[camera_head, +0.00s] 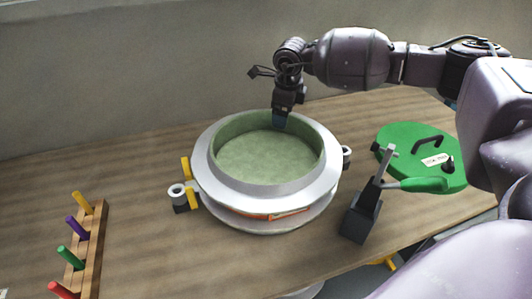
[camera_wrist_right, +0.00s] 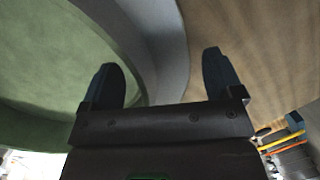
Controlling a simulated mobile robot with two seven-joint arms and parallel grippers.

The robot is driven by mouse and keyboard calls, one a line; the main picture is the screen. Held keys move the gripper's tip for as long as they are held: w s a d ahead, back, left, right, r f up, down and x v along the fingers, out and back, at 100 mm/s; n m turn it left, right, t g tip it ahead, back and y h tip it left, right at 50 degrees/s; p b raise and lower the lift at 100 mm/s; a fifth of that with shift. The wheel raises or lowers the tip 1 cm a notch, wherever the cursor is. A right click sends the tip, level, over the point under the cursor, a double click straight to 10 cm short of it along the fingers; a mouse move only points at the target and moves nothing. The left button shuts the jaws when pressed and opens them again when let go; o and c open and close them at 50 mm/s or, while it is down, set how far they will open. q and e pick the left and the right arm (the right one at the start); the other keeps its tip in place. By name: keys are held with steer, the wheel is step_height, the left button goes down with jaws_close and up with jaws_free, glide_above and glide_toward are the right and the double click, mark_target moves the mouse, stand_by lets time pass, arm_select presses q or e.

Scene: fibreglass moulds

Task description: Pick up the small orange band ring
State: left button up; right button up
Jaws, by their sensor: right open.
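A round mould with a green inside and a wide pale flange (camera_head: 212,190) stands mid-table. A thin orange strip (camera_head: 266,215) shows under the flange at its front; I cannot tell if it is the small orange band ring. My right gripper (camera_head: 281,121) points down at the mould's far rim. In the right wrist view my right gripper (camera_wrist_right: 165,80) is open, one finger over the green inside and one over the table side, with the pale rim (camera_wrist_right: 165,50) between them. Nothing is visibly held. My left gripper is not in view.
A wooden rack (camera_head: 91,245) with coloured pegs stands front left. A clamp (camera_head: 184,196) sits at the mould's left. The far left table is clear.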

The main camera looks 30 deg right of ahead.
steer(key=shift+w+d+f, duration=0.1)
steer(key=shift+w+f, duration=0.1)
steer(key=shift+f, duration=0.75)
steer(key=shift+r, duration=0.15)
steer(key=c, duration=1.5)
